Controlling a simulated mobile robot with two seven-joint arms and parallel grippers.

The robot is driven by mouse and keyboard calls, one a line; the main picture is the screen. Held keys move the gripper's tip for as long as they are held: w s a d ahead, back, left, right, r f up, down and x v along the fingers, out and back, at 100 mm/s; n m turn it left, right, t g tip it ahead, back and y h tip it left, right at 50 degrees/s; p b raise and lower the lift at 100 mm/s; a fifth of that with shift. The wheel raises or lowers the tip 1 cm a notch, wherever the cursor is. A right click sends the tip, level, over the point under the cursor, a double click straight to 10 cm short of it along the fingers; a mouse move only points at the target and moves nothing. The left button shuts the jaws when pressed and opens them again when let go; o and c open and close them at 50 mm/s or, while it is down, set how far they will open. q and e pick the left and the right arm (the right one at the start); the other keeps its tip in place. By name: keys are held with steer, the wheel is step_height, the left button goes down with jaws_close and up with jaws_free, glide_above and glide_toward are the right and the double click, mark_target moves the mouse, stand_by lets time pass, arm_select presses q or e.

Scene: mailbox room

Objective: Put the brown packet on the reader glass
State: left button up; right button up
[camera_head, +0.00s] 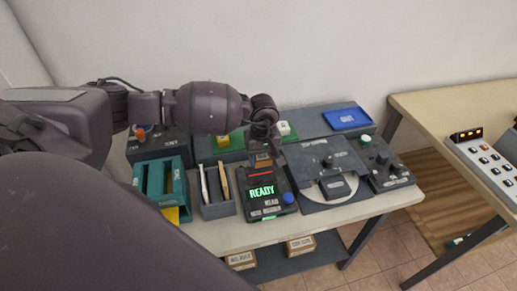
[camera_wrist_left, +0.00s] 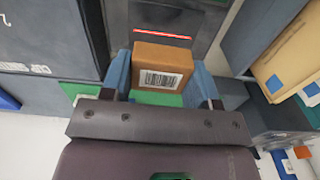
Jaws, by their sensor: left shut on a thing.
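The brown packet (camera_head: 262,159) is held in my left gripper (camera_head: 262,147) at the far end of the reader (camera_head: 266,197). In the left wrist view the packet (camera_wrist_left: 164,60) is a small brown box with a white barcode label, between the two blue fingertips of the gripper (camera_wrist_left: 162,82). The reader's dark glass with a red line (camera_wrist_left: 163,36) lies just beyond the packet in that view. The red line also shows in the head view just in front of the packet. The reader display is green and says READY. I cannot tell whether the packet touches the reader. My right gripper is not in view.
A grey holder (camera_head: 218,210) with upright envelopes and a teal box (camera_head: 163,196) stand left of the reader. A dial device (camera_head: 327,176) stands close on the right. A blue OUT tray (camera_head: 347,118) is at the back right. Another table (camera_head: 428,104) is at the right.

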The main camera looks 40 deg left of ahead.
mark_target(261, 174)
arm_select(q)
steer(key=shift+a+f, duration=0.3)
steer(key=shift+f, duration=0.05)
steer(key=shift+f+b, duration=0.45)
steer(key=shift+f, duration=0.35)
steer(key=shift+f+b, duration=0.45)
steer(key=shift+f, duration=0.7)
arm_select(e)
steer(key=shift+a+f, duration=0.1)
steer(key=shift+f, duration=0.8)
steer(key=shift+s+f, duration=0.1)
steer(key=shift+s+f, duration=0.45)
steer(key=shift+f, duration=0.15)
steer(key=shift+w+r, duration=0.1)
